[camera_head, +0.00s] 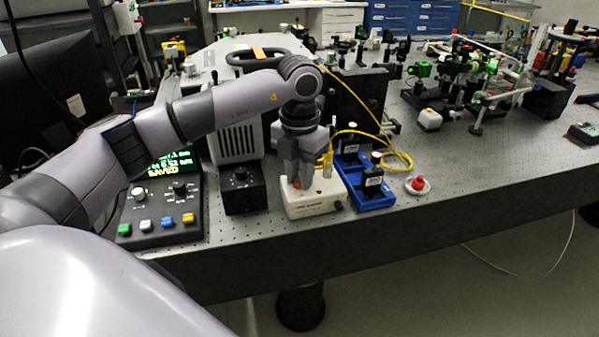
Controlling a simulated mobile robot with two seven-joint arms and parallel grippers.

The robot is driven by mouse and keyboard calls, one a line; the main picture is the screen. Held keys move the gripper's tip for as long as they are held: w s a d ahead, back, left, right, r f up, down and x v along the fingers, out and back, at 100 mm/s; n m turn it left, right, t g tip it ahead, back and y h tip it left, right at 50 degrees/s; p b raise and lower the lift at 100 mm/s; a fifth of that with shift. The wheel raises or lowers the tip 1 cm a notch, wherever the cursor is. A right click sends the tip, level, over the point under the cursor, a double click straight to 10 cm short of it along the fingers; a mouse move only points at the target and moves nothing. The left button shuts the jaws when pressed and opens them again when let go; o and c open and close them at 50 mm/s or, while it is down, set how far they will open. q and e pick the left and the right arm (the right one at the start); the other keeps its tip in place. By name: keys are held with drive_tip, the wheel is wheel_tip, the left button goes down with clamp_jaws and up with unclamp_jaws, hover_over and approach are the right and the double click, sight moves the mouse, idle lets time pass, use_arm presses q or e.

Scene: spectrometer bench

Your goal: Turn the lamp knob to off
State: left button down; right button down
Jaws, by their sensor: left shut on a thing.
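My left gripper (299,178) points down at the top of a cream box (316,203) and is shut on a small reddish part that is mostly hidden between its fingers. I cannot tell exactly what this part is. A small black box with a round knob (240,175) stands left of the gripper, in front of a white vented housing (235,143). The gripper is apart from that knob. Which knob is the lamp's, and its setting, are not clear. My right gripper is not in view.
A control console (160,213) with coloured buttons and a screen reading "SAVED" stands at the left. A blue tray (376,199) and a red-topped piece on a white dish (418,184) lie to the right. A yellow cable (399,160) loops behind. The front-right bench is clear.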

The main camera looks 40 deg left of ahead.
use_arm(q)
drive_tip(key=shift+w+r+n, duration=0.1)
drive_tip(key=shift+n, duration=0.5)
drive_tip(key=c, duration=1)
unclamp_jaws()
drive_tip(key=shift+r+b, duration=0.45)
drive_tip(key=shift+r, duration=3.1)
